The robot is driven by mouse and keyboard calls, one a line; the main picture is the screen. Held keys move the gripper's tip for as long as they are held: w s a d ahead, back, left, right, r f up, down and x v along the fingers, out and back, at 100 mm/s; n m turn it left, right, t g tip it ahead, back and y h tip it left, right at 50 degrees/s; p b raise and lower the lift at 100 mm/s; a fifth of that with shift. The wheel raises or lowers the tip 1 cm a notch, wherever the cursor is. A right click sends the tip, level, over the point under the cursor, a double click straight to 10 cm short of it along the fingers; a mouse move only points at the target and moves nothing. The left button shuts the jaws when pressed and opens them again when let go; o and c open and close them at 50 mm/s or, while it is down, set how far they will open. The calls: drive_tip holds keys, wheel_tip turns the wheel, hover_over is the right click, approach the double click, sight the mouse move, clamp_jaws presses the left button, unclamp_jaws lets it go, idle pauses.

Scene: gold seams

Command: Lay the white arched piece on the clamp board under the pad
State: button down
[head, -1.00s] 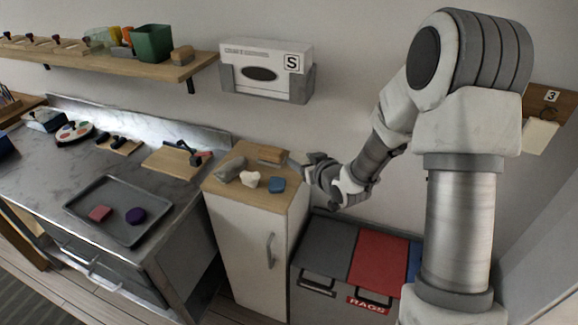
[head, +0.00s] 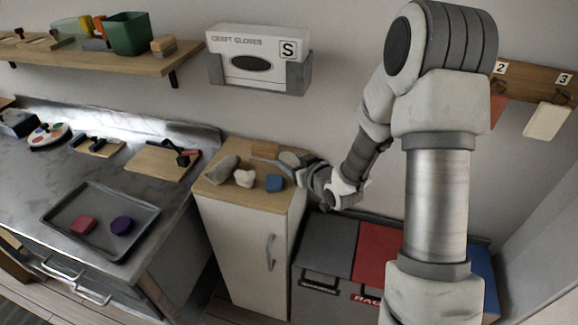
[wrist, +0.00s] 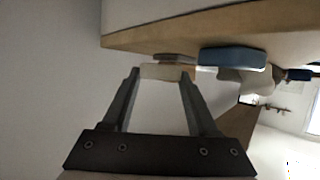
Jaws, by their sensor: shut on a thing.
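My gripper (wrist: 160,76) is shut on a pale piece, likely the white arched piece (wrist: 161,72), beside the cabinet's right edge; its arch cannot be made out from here. In the head view my gripper (head: 304,163) holds this piece (head: 289,160) by the cabinet top's back right corner. The clamp board (head: 160,163) is a light wooden board on the grey counter, left of the cabinet. A dark clamp with a red part (head: 186,155) sits at its right end. The pad is too small to tell apart.
The cabinet top (head: 222,190) holds a grey piece (head: 222,169), a white notched piece (head: 244,178), a blue piece (head: 275,183) and a wooden block (head: 265,149). A tray (head: 102,228) with red and purple pieces lies on the counter. A shelf (head: 100,62) and glove box (head: 258,58) are above.

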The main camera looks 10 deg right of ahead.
drive_tip(key=shift+w+f, duration=0.1)
drive_tip(key=shift+f, duration=0.75)
drive_tip(key=shift+f+b, duration=0.2)
drive_tip(key=shift+b, duration=0.3)
drive_tip(key=shift+c, duration=2.2)
unclamp_jaws()
drive_tip(key=shift+r, duration=0.1)
